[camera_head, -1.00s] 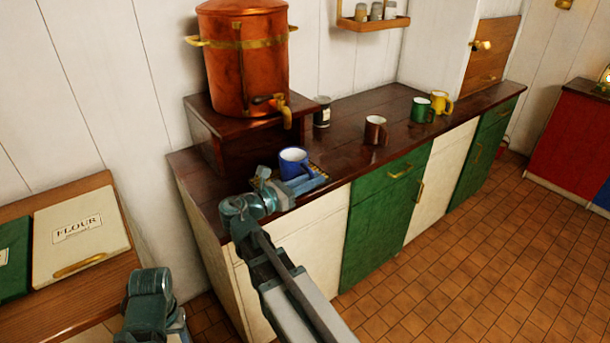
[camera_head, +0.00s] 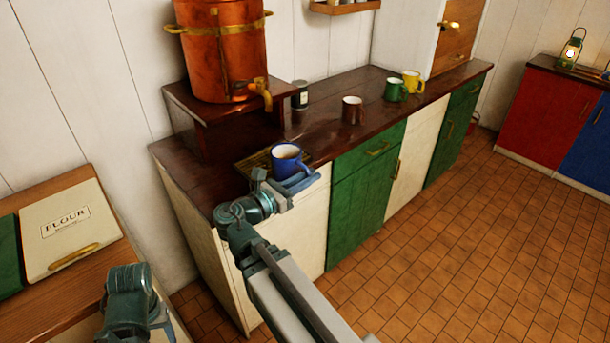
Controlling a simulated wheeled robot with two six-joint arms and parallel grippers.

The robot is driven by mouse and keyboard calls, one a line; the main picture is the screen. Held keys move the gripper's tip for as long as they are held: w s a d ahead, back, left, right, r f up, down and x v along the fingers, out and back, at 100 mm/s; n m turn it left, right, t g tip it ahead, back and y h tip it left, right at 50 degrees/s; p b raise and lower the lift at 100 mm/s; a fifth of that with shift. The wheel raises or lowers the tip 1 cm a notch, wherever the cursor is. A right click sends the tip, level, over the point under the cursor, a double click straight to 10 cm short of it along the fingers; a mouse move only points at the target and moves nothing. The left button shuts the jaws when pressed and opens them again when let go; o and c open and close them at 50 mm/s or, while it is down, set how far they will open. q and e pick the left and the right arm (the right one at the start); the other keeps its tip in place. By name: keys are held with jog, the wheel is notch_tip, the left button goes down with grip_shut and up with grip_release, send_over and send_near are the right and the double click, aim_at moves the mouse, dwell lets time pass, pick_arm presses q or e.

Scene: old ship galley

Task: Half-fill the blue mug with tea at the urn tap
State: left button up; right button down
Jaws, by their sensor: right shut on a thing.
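The blue mug (camera_head: 287,161) is upright near the front edge of the dark wooden counter, with a white inside; I cannot make out any tea in it. My right gripper (camera_head: 296,182) is shut on the blue mug from the front. The copper urn (camera_head: 222,55) stands on a wooden box at the back left of the counter. Its brass tap (camera_head: 264,92) points down, behind and above the mug and a little to its left. The mug is not under the tap. My left arm shows at the lower left, but its gripper does not show.
A brass-coloured drip grate (camera_head: 252,166) lies left of the mug. A dark tin (camera_head: 299,95), a brown mug (camera_head: 352,110), a green mug (camera_head: 395,89) and a yellow mug (camera_head: 413,82) stand further right. A flour bin (camera_head: 68,229) is at the left.

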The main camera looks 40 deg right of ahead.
jog(key=shift+s+r, duration=0.1)
dwell(0.6)
notch_tip(320, 180, up, 10)
jog(key=p, duration=1)
jog(key=shift+r, duration=0.1)
dwell(0.7)
